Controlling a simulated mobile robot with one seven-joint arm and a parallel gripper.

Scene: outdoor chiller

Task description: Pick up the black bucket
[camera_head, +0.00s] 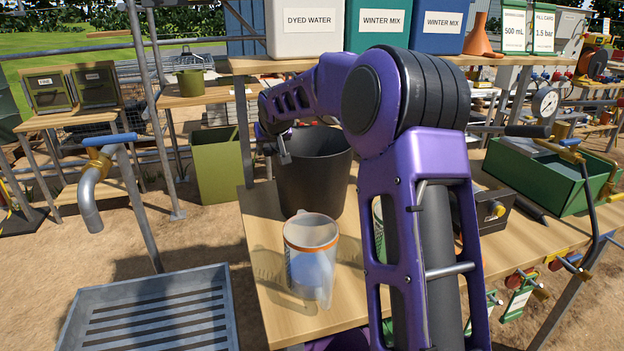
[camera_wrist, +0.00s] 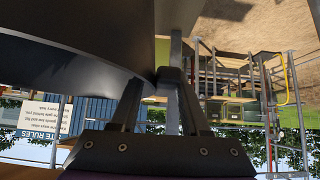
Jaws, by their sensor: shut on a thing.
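The black bucket (camera_head: 316,181) stands upright on the wooden table, left of my purple arm in the head view. My gripper (camera_head: 284,150) is at the bucket's left rim. In the wrist view, which is turned upside down, the dark bucket wall (camera_wrist: 75,50) fills the upper left. There my gripper's fingers (camera_wrist: 163,82) close together on the edge of the bucket. Whether the bucket's base touches the table is hard to tell, as my arm and the jug cover part of it.
A clear measuring jug (camera_head: 311,262) with an orange rim stands in front of the bucket. A green tray (camera_head: 535,180) is on the right. Labelled containers (camera_head: 305,28) line the shelf above. An olive bin (camera_head: 216,170) stands left, and a slatted grey basin (camera_head: 150,315) is at front left.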

